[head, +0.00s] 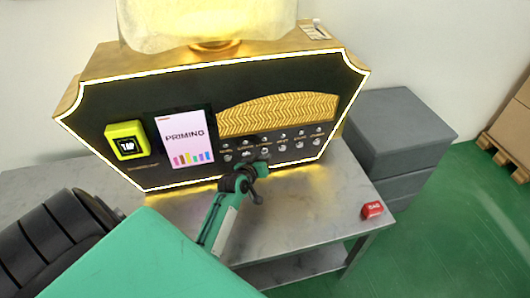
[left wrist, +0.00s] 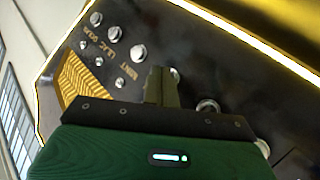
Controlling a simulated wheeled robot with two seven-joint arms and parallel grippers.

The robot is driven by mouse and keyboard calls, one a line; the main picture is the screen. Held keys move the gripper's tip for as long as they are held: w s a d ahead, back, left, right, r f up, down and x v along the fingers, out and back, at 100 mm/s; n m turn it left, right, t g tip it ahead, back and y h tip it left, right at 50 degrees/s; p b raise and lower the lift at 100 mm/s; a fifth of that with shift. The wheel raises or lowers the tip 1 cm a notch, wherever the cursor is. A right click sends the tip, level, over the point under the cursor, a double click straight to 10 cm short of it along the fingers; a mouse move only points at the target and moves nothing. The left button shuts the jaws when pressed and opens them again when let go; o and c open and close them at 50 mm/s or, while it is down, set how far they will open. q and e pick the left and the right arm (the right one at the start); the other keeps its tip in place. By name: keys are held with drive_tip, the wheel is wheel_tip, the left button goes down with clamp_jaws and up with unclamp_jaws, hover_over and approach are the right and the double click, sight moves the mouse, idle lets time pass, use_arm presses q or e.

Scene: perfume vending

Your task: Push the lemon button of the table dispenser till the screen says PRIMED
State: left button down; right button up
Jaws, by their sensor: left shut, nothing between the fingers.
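The table dispenser (head: 110,100) is a dark, gold-edged box with a glowing rim. Its screen (head: 187,138) reads PRIMING above several coloured bars. A row of round silver buttons (head: 299,144) runs below a gold herringbone panel; their labels are too small to read surely in the head view, so I cannot confirm the lemon one. My left gripper (head: 262,166) is shut and empty at the row's middle. In the left wrist view, its fingertips (left wrist: 162,85) overlap a partly hidden button (left wrist: 175,73), one along from MINT (left wrist: 138,53); contact cannot be told. My right gripper is out of view.
A yellow TAP reader (head: 126,141) is left of the screen. A small red box (head: 372,210) sits near the right edge of the metal table (head: 300,215). Grey drawers (head: 400,130) stand behind to the right. The table's front right is mostly clear.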

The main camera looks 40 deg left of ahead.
use_arm(q)
drive_tip(key=shift+w+a, duration=0.3)
idle(0.7)
idle(0.3)
drive_tip(key=shift+s+d+p, duration=0.55)
drive_tip(key=shift+d+p, duration=0.05)
drive_tip(key=shift+d, duration=0.05)
drive_tip(key=s+d+p, duration=0.2)
drive_tip(key=s+d, duration=0.1)
drive_tip(key=shift+s+d+p, duration=0.15)
drive_tip(key=shift+d+p, duration=0.2)
drive_tip(key=shift+d, duration=0.05)
idle(0.8)
